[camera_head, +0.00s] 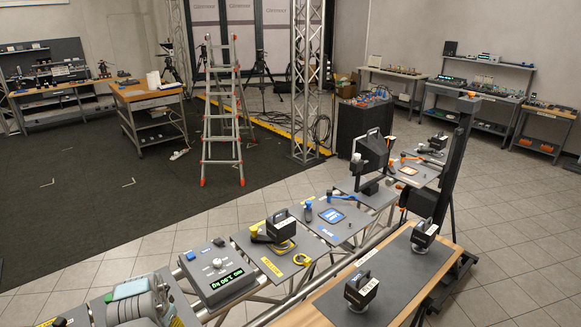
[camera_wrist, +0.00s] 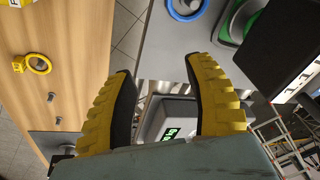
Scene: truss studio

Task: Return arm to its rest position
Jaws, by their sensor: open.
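My gripper (camera_wrist: 158,66) shows in the wrist view with two yellow ribbed fingers with dark inner pads. The fingers are spread apart with nothing held between them. A grey device with a lit green display (camera_wrist: 172,126) lies beyond them, partly hidden by the fingers and the teal block at the bottom of the view. In the head view, a grey rounded part with a teal top at the lower left edge looks like my arm, beside the scale. I cannot make out the fingers clearly there.
The scale (camera_head: 217,275) with a green readout stands on the truss line of grey panels. A black case (camera_head: 281,225) and a yellow ring (camera_head: 302,259) lie farther along. Two black weights, one nearer (camera_head: 361,291), stand on the wooden bench (camera_head: 318,312). A ladder (camera_head: 222,110) stands behind.

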